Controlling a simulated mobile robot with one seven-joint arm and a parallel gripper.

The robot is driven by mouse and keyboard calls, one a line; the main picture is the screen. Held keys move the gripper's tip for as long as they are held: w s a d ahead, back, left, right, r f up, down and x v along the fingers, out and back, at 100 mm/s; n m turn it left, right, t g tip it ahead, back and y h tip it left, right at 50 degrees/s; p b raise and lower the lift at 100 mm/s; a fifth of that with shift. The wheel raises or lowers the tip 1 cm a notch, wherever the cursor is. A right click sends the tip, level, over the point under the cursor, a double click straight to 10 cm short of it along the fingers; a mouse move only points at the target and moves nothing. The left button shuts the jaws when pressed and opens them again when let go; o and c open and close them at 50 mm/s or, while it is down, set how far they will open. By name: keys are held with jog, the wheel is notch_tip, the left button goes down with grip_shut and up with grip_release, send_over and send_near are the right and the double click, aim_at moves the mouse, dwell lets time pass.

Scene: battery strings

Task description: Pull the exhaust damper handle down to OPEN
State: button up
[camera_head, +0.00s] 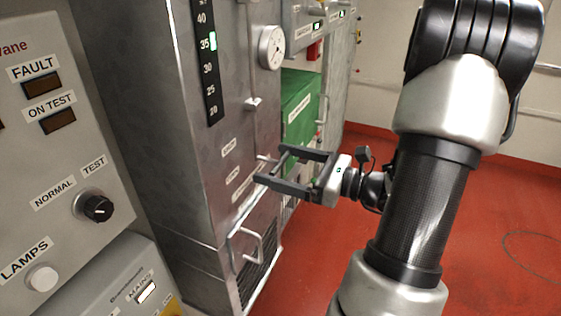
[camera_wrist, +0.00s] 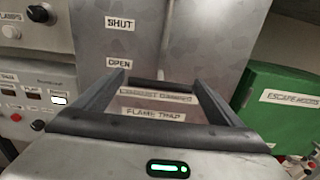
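My gripper (camera_head: 273,167) is in front of the grey metal cabinet (camera_head: 170,110), its fingers spread wide. In the wrist view my gripper (camera_wrist: 160,90) also shows wide apart. A dark bar, apparently the damper handle's grip (camera_wrist: 165,87), spans the gap at the fingertips; I cannot tell whether the fingers touch it. A short pale rod, apparently the handle's stem (camera_head: 263,157), shows by the fingertips in the head view. The SHUT label (camera_wrist: 120,23) is above the OPEN label (camera_wrist: 119,62). The EXHAUST DAMPER label (camera_wrist: 155,94) is lower, partly behind the bar.
A U-shaped metal handle (camera_head: 245,246) sticks out lower on the cabinet. A round gauge (camera_head: 271,47) is above. A green box (camera_head: 300,105) stands behind my gripper. Control panels are at left. The red floor (camera_head: 490,220) is clear at right.

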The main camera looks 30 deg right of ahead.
jog(key=shift+r, duration=0.1)
jog(key=shift+s+d, duration=0.1)
jog(key=shift+d, duration=0.1)
jog(key=b+v, duration=0.1)
jog(key=v, duration=1.6)
